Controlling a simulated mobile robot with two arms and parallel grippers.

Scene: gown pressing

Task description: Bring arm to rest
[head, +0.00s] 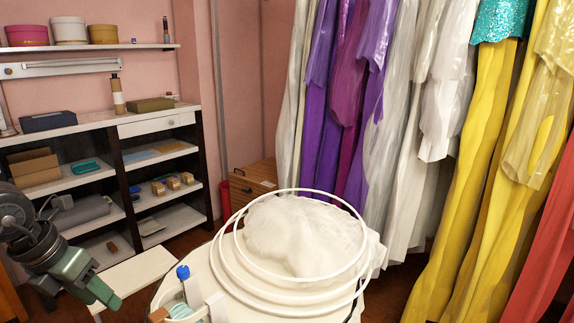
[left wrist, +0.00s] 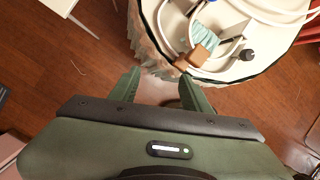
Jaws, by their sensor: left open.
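My left gripper (head: 105,298) is at the lower left of the head view, to the left of the round table and apart from it. In the left wrist view its two green fingers (left wrist: 160,88) are spread with nothing between them. They point toward the edge of the round table (left wrist: 140,45), above the wooden floor. My right gripper does not show in either view.
The round table (head: 210,290) bears white hoops (head: 250,290) around a heap of white fabric (head: 300,235), with a blue-capped item (head: 183,272) near its left edge. A white bench (head: 135,280) stands close by. Shelves (head: 160,150) are left; hanging gowns (head: 460,190) are right.

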